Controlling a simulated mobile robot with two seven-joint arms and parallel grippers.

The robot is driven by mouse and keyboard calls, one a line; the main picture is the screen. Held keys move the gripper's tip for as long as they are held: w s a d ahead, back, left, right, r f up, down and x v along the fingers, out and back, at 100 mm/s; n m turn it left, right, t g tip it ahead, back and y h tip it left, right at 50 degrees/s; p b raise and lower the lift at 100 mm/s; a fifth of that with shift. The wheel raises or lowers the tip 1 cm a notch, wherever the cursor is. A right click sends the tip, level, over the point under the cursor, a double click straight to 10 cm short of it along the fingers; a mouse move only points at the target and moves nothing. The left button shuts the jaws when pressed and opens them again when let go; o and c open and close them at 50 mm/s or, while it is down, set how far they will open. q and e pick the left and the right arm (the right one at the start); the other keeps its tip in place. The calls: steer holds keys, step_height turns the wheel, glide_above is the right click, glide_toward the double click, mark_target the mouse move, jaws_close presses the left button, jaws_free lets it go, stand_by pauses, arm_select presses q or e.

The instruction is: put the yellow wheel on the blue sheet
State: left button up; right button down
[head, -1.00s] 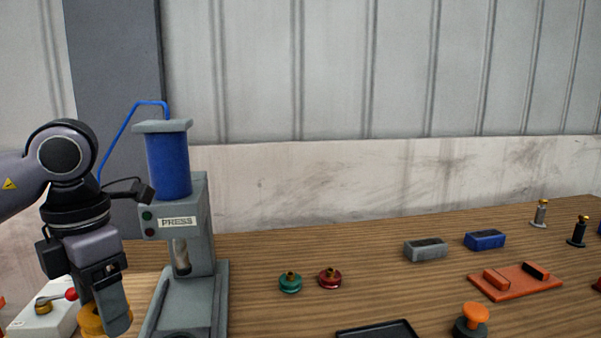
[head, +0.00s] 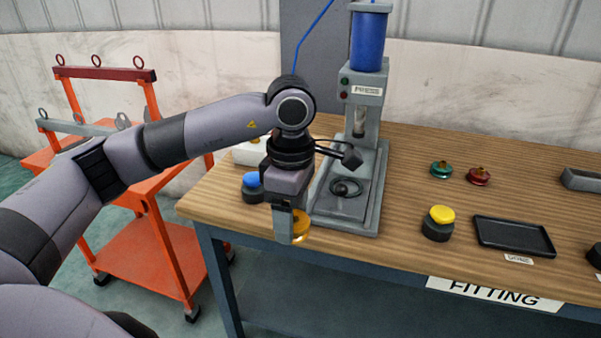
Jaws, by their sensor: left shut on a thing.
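My left gripper (head: 291,230) points down near the table's front edge, left of the press base. It is shut on the yellow wheel (head: 301,222), which is partly hidden behind the near finger. Whether the wheel touches the table top is hard to tell. The blue sheet does not show in this view. My right gripper is not in view.
The press (head: 370,120) stands just right of my left gripper. A blue-topped knob (head: 252,187) is at its left. A yellow-topped knob (head: 438,222), a black tray (head: 514,236), and green (head: 441,170) and red (head: 478,176) wheels are at right. An orange trolley (head: 150,262) stands left of the table.

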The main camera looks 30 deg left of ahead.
arm_select(q)
steer(key=s+d+f+m, duration=0.2)
steer(key=f+m, duration=0.8)
steer(key=s+d+f+m, duration=0.2)
steer(key=s+f+m, duration=0.1)
steer(key=f+m, duration=0.7)
steer(key=shift+s+d+f+m, duration=0.2)
steer(key=shift+f+m, duration=0.2)
steer(key=shift+f, duration=0.25)
